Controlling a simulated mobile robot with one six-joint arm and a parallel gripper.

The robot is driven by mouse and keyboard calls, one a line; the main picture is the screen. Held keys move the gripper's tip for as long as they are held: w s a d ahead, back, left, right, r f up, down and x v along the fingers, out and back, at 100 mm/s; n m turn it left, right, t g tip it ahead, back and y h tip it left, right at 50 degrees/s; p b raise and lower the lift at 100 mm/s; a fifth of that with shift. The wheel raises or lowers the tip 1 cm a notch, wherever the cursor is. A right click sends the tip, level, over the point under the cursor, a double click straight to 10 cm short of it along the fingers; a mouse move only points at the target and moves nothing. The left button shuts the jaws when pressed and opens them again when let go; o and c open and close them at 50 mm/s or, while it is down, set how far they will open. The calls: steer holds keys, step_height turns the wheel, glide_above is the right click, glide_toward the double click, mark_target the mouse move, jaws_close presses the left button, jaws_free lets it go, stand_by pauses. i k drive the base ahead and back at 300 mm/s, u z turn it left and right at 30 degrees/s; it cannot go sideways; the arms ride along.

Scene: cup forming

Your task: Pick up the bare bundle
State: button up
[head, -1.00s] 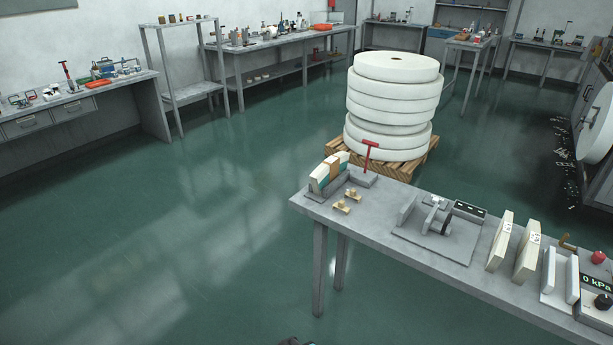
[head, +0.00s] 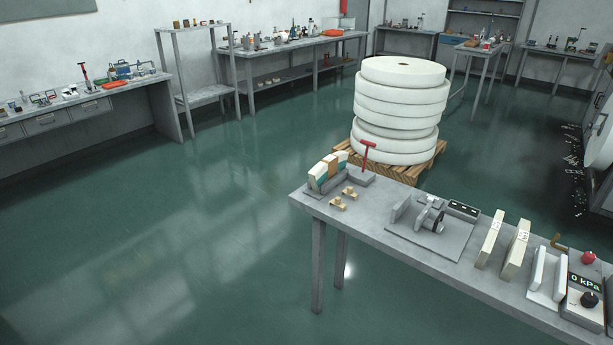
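On the near grey table (head: 385,245), a cream block (head: 322,177) with a curved top, a teal lower part and a brown band around its middle stands in a grey holder at the left end. Two upright cream slabs with small printed labels, a left slab (head: 489,240) and a right slab (head: 516,250), stand apart toward the right. I cannot tell for sure which of these is the bare bundle; the curved block looks banded. My gripper is not in view.
A red T-handle (head: 367,152) and small wooden pieces (head: 337,203) are by the block. A metal fixture (head: 430,218), white upright plates (head: 537,272) and a pressure box (head: 582,296) share the table. White rolls (head: 400,105) stand on a pallet behind. Floor on the left is clear.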

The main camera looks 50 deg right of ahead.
mark_target(332, 163)
steer(key=z, duration=0.1)
steer(key=k, duration=0.2)
steer(key=u, duration=1.65)
steer(key=k, duration=1.35)
steer(key=z, duration=0.8)
steer(key=i, duration=1.4)
steer(key=u, duration=0.15)
